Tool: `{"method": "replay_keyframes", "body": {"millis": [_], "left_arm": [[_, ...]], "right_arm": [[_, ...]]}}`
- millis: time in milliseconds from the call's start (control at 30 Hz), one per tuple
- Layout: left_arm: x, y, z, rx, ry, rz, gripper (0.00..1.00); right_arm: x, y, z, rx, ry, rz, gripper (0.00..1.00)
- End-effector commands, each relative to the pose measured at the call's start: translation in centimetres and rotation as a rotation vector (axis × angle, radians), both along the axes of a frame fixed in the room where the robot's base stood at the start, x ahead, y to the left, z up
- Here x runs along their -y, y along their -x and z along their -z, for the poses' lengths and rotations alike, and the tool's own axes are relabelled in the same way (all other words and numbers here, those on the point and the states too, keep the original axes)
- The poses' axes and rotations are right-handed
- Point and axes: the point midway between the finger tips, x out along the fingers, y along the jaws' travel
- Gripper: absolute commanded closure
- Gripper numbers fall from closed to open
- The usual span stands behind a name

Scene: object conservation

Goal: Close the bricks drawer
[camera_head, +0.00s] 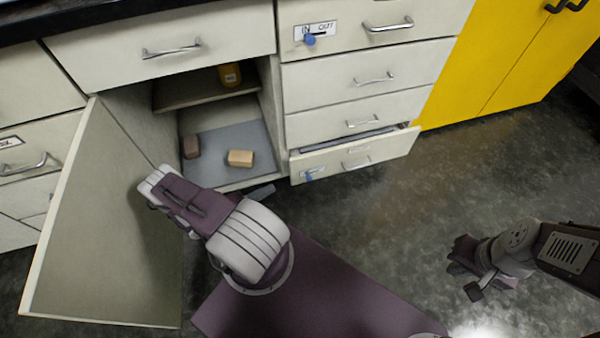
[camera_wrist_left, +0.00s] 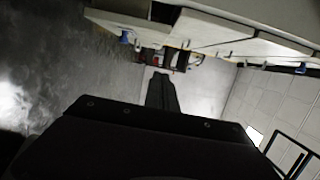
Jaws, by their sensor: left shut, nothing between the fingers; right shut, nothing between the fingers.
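The bottom drawer (camera_head: 355,157) in the right-hand column is pulled out a little, with a dark gap along its top; I cannot read its label. A brown brick (camera_head: 191,147) and a tan brick (camera_head: 240,158) lie inside the open cabinet, not in that drawer. My left gripper (camera_head: 262,193) is mostly hidden behind its arm, low in front of the cabinet and left of the drawer. It is shut and empty; its dark fingers show in the left wrist view (camera_wrist_left: 160,90). My right gripper (camera_head: 467,272) is shut and empty over the floor at right, apart from the drawer.
The cabinet door (camera_head: 110,220) stands wide open at left. The upper drawers (camera_head: 365,73) look shut. A yellow cabinet (camera_head: 500,60) is at the right. The floor (camera_head: 390,220) in front of the drawer is clear.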

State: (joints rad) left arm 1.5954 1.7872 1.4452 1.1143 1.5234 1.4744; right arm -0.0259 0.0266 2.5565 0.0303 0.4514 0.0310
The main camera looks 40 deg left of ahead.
Motion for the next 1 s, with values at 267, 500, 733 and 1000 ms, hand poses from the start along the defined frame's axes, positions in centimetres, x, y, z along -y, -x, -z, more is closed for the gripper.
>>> {"method": "replay_keyframes", "body": {"millis": [267, 500, 733, 1000], "left_arm": [[0.2, -0.8, 0.2, 0.002, 0.021, -0.018, 1.0], [2.4, -5.3, 0.4, 0.001, 0.02, -0.011, 1.0], [3.6, -9.5, 0.6, 0.002, 0.013, -0.015, 1.0], [1.0, -11.4, 0.3, 0.001, 0.016, -0.017, 1.0]], "right_arm": [[0.0, 0.3, 0.1, -0.005, 0.0, -0.009, 1.0], [0.0, 0.3, 1.4, -0.004, 0.0, -0.008, 1.0], [0.0, 0.2, 3.2, -0.004, 0.0, -0.008, 1.0], [0.0, 0.2, 4.8, -0.004, 0.0, -0.008, 1.0]]}}
